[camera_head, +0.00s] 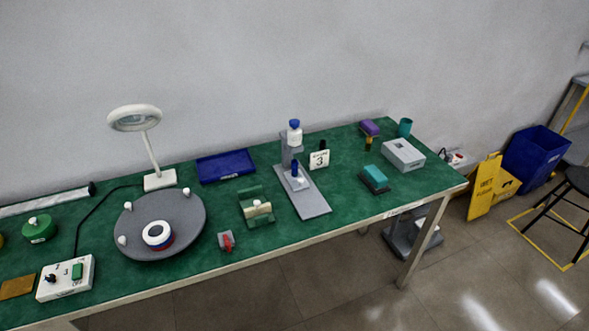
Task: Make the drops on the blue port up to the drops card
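A small white card (319,159) with a dark "3" stands upright at the back of the table; its smaller line of text is too small to read. Left of it is a grey stand (305,196) with a long flat base. A white bottle with a blue top (294,132) sits high on the stand. A small blue upright piece (295,169) is below it, above a white part (299,182). I cannot tell which part is the blue port, and no drops can be made out. Neither of my grippers is in view.
The green table (350,205) also bears a grey round plate (185,215) with a white, blue and red ring (158,235), a white control box (66,278), a lamp (159,180), a blue tray (226,166), a green holder (256,208), a red-handled piece (227,241) and a grey box (403,155).

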